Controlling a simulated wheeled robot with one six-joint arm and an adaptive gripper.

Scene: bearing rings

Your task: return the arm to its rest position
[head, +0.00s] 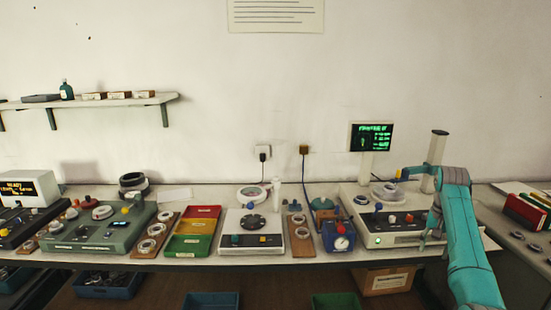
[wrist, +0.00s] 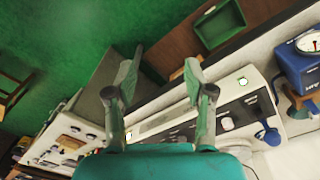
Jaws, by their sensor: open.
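My teal arm (head: 465,245) stands at the right of the head view, raised and bent over the right end of the bench, in front of the white machine with the green screen. My gripper (wrist: 158,82) shows in the wrist view with its two fingers wide apart and nothing between them. It hangs over the front edge of the bench, above the white machine's front panel (wrist: 240,108) and the green floor. In the head view I cannot clearly make out the fingers.
The green screen (head: 371,137) and a pale post (head: 437,150) stand close to my arm. A blue gauge device (head: 338,236) sits left of the white machine (head: 400,238). A green crate (wrist: 218,25) lies below the bench. Red boxes (head: 525,212) stand at the far right.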

